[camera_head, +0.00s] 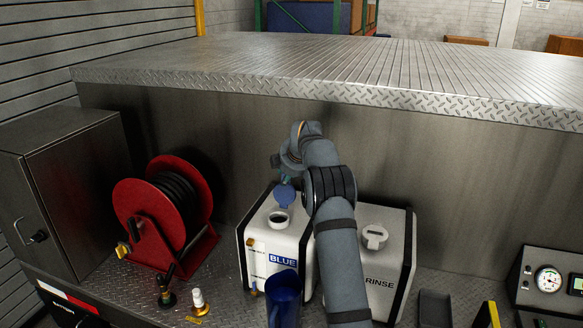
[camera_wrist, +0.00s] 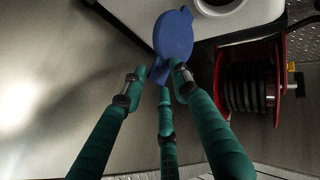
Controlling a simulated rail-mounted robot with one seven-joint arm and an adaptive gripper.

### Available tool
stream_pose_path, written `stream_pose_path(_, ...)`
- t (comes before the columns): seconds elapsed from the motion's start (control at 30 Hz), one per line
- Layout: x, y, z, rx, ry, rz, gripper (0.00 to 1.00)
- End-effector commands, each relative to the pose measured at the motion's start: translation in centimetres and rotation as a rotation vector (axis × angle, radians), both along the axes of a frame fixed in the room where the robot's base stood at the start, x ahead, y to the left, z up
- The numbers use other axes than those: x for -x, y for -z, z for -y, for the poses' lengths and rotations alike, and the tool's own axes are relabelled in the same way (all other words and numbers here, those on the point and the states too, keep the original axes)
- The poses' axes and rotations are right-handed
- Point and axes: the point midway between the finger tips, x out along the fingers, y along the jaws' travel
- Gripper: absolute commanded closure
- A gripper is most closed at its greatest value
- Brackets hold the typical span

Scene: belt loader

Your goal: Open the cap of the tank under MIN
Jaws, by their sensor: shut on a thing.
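The tank labelled BLUE (camera_head: 283,240) is a white box with dark edges, standing below the steel deck. Its round filler neck (camera_head: 278,219) is uncovered and shows a dark hole; part of the white neck also shows in the wrist view (camera_wrist: 222,4). The blue cap (camera_head: 284,195) is tilted up off the neck, at its far side. In the wrist view the cap (camera_wrist: 174,35) has its tab between the green fingers of my gripper (camera_wrist: 160,78), which is shut on it. The RINSE tank (camera_head: 385,255) has its white cap (camera_head: 374,237) on. I cannot read any MIN mark.
A red hose reel (camera_head: 165,210) stands left of the tanks, beside a grey cabinet (camera_head: 65,185). A blue jug (camera_head: 285,298) stands in front of the BLUE tank. The deck edge (camera_head: 330,95) overhangs behind. A gauge panel (camera_head: 550,285) is at right.

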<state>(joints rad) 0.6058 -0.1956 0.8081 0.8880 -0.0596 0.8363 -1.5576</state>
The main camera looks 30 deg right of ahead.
Motion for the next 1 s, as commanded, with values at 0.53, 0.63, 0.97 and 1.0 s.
stream_pose_path(0.53, 6.6, -7.7, -1.3, 0.008, 0.005, 0.010, 0.80)
stream_pose_path(0.63, 7.0, -8.1, -1.4, 0.008, 0.005, 0.010, 0.80)
stream_pose_path(0.97, 7.1, -8.2, -1.4, 0.008, 0.005, 0.010, 0.80)
stream_pose_path(1.0, 7.0, -8.2, -1.4, 0.008, 0.005, 0.010, 0.80)
